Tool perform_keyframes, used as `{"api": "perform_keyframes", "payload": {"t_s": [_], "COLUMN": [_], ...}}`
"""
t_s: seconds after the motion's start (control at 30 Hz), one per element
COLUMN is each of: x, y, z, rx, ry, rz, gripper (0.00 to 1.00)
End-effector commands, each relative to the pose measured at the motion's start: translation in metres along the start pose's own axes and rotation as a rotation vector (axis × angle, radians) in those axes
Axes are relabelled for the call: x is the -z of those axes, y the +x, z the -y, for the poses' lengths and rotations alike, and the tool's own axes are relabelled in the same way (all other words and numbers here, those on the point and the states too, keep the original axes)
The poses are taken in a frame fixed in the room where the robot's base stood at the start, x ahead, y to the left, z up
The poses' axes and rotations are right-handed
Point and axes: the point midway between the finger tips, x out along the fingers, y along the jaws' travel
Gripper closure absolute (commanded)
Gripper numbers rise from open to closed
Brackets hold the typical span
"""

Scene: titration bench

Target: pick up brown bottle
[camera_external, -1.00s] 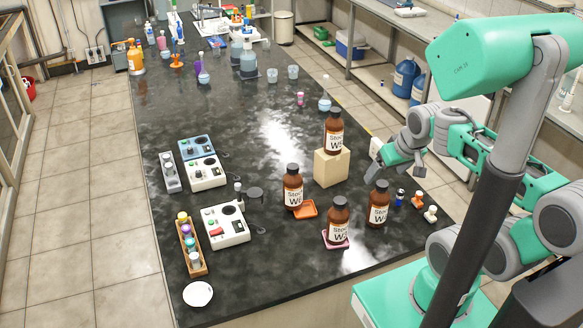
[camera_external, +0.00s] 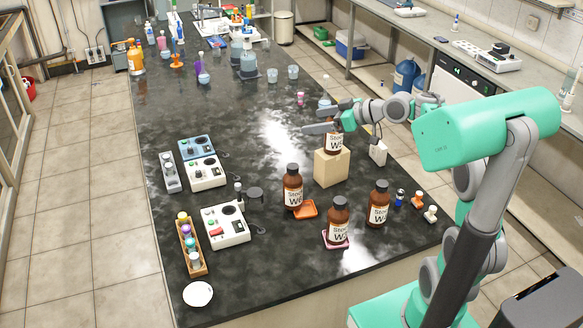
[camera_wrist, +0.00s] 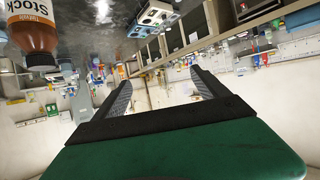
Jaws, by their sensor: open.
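Several brown bottles with white labels and dark caps stand upright on the bench. One brown bottle (camera_external: 334,144) stands on a tan block (camera_external: 331,168); its top is hidden behind my gripper (camera_external: 316,118). Others stand left of the block (camera_external: 292,189), at the front (camera_external: 338,222) and at the right (camera_external: 378,206). My gripper is open, its fingers pointing left across the top of the block's bottle. In the wrist view, the jaws (camera_wrist: 163,90) are apart and empty. A brown bottle (camera_wrist: 36,32) shows upside down at top left, outside them; I cannot tell which one.
An orange mat (camera_external: 305,209) and a pink mat (camera_external: 336,241) lie on the black bench (camera_external: 200,100). White instruments (camera_external: 226,224) and a vial rack (camera_external: 191,246) stand left. Small vials (camera_external: 418,200) are at the right edge. The bench beyond the block is largely clear.

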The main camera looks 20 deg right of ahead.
Motion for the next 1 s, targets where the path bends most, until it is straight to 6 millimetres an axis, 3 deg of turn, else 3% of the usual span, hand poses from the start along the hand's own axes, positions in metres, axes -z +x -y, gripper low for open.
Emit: {"api": "perform_keyframes", "payload": {"t_s": [0.1, 0.27, 0.4, 0.5, 0.57, 0.67, 1.0], "x": [-0.008, -0.074, -0.139, -0.179, -0.194, -0.202, -0.2], "y": [0.013, 0.042, 0.071, 0.09, 0.097, 0.107, 0.159], "z": [-0.005, -0.003, -0.003, -0.003, -0.003, -0.002, 0.004], "rx": [0.053, 0.052, 0.051, 0.05, 0.049, 0.049, 0.052], "ry": [-0.014, -0.009, -0.007, -0.009, -0.013, -0.018, -0.018], "rz": [-0.089, -0.08, -0.077, -0.077, -0.079, -0.081, -0.078], "gripper": [0.16, 0.16, 0.16, 0.16, 0.16, 0.16, 0.16]}}
